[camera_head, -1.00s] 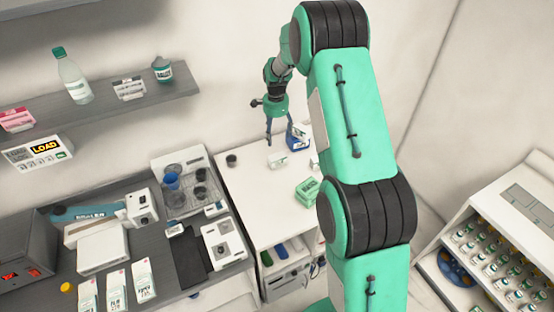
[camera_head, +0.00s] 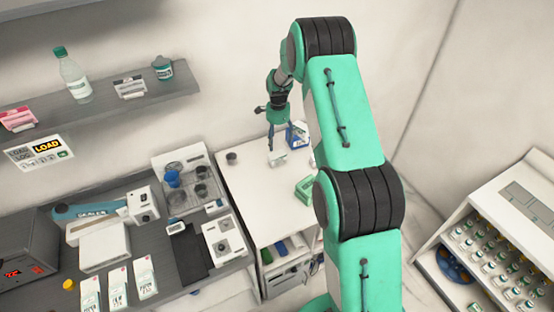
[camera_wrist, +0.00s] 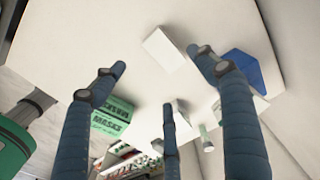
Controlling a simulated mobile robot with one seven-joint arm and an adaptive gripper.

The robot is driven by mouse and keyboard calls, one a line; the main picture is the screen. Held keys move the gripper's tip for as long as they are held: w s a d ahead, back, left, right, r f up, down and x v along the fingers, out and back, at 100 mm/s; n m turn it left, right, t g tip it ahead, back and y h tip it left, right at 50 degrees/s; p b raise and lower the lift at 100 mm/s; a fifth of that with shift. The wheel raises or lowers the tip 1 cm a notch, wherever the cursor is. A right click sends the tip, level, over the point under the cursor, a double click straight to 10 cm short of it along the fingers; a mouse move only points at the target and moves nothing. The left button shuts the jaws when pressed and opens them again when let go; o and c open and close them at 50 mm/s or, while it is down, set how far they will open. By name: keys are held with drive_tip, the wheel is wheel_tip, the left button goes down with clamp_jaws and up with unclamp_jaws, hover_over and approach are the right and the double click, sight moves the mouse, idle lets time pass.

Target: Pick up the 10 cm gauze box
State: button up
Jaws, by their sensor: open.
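A small white box (camera_head: 277,159) lies on the white table (camera_head: 243,185). It also shows in the wrist view (camera_wrist: 165,50), with a plain white face towards me. A blue-and-white box (camera_head: 298,138) stands just behind it; its blue side shows in the wrist view (camera_wrist: 242,72). No label reading gauze or 10 cm is legible, so I cannot tell for sure which is the gauze box. My gripper (camera_head: 278,142) hangs fingers down above the white box, apart from it. In the wrist view my gripper (camera_wrist: 160,76) has its fingers spread and empty.
A green box (camera_head: 304,189), marked masks in the wrist view (camera_wrist: 112,117), lies nearer on the table. A small dark round item (camera_head: 231,157) is at the table's left. A tray (camera_head: 184,165) with cups stands left. The bare wall is close behind the table.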

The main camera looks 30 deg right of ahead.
sight(278, 155)
wheel_tip(278, 155, down, 6)
drive_tip(key=shift+f, duration=0.25)
idle(0.4)
drive_tip(key=shift+w+f+p, duration=0.1)
drive_tip(key=shift+f+p, duration=0.65)
drive_tip(key=shift+f, duration=1.85)
drive_tip(key=shift+c, duration=0.5)
drive_tip(key=c, duration=1.2)
